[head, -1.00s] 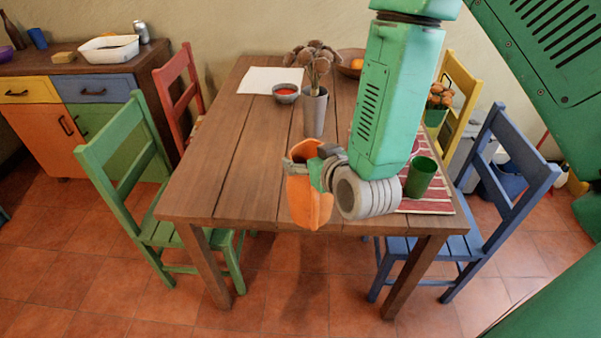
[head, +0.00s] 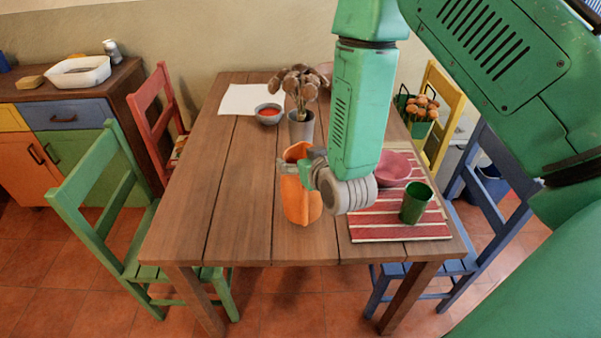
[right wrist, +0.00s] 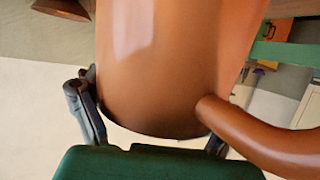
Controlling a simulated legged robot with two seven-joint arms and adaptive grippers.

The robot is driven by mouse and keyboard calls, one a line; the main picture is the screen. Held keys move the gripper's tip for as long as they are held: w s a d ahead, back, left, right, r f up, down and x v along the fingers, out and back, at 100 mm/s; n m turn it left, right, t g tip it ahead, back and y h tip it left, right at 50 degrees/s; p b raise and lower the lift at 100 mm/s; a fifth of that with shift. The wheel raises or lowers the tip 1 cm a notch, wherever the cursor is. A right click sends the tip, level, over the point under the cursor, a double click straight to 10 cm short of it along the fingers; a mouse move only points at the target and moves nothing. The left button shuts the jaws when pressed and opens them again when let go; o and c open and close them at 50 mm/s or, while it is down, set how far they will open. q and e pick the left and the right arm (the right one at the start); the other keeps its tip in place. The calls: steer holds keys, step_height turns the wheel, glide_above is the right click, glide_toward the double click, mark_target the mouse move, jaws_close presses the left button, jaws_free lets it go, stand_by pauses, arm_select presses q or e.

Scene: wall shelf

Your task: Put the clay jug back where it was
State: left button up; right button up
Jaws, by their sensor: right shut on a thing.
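The orange clay jug (head: 299,198) is upright at the near middle part of the wooden table (head: 190,220). My right gripper (head: 306,172) is shut on the jug from its right side. The jug also fills the upper middle of the right wrist view (right wrist: 165,70), with its handle (right wrist: 255,130) at the right and a gripper finger (right wrist: 85,105) at its left. I cannot tell whether the jug's base touches the tabletop. My left gripper is not in view.
A striped mat (head: 375,233) at the table's right bears a green cup (head: 416,202) and a pink bowl (head: 393,168). A grey vase (head: 301,127) with dried flowers, a small bowl (head: 268,114) and white paper (head: 250,98) are behind. The table's left half is clear.

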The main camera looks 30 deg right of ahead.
step_height(320, 180, down, 4)
steer(key=shift+d+r, duration=0.1)
steer(key=shift+r, duration=0.05)
stand_by(0.3)
steer(key=o, duration=1.7)
steer(key=shift+s, duration=0.1)
